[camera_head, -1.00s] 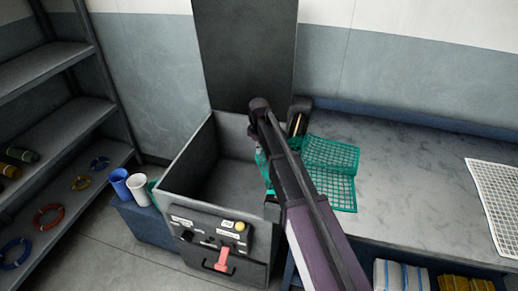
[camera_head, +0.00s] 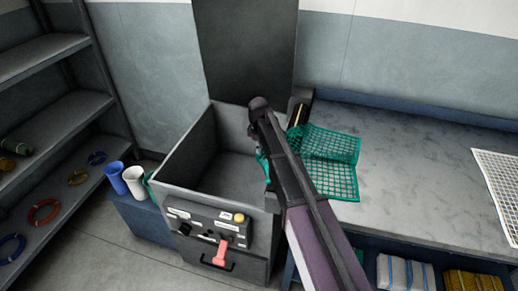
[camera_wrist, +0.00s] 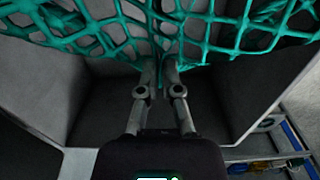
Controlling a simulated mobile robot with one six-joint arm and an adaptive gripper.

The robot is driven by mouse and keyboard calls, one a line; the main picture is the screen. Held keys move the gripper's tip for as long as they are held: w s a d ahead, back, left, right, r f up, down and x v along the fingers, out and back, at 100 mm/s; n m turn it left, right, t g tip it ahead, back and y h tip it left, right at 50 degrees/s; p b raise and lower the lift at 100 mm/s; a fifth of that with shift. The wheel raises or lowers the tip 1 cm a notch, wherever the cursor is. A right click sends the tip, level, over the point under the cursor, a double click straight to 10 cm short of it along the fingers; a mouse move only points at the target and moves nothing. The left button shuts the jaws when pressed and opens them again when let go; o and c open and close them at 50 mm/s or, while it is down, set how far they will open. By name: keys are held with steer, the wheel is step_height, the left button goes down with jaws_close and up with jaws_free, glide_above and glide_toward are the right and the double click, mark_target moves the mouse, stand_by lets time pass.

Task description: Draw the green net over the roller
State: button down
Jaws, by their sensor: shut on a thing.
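The green net (camera_head: 335,145) lies on the left end of the grey table, with its left part reaching toward the open grey bin. A dark roller (camera_head: 299,112) with a brass-coloured strip shows at the table's left end, beside the bin; the net lies against its near part, and my arm hides the rest. In the wrist view, my gripper (camera_wrist: 160,72) is shut on the edge of the net (camera_wrist: 190,30), which spreads across the top of the picture. In the head view my arm mostly hides the gripper at the bin's right side.
The open bin (camera_head: 178,178) has a front panel with knobs and a red lever (camera_head: 221,252). Blue and white cups (camera_head: 133,182) stand to its left, near a shelf (camera_head: 40,112) with coloured rings. A white grid (camera_head: 500,185) lies on the table's right; the table's middle is clear.

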steer(key=c, duration=0.8)
jaws_free()
steer(key=shift+o, duration=0.2)
steer(key=o, duration=0.6)
steer(key=shift+o, duration=0.2)
steer(key=shift+o, duration=0.6)
steer(key=shift+r, duration=0.1)
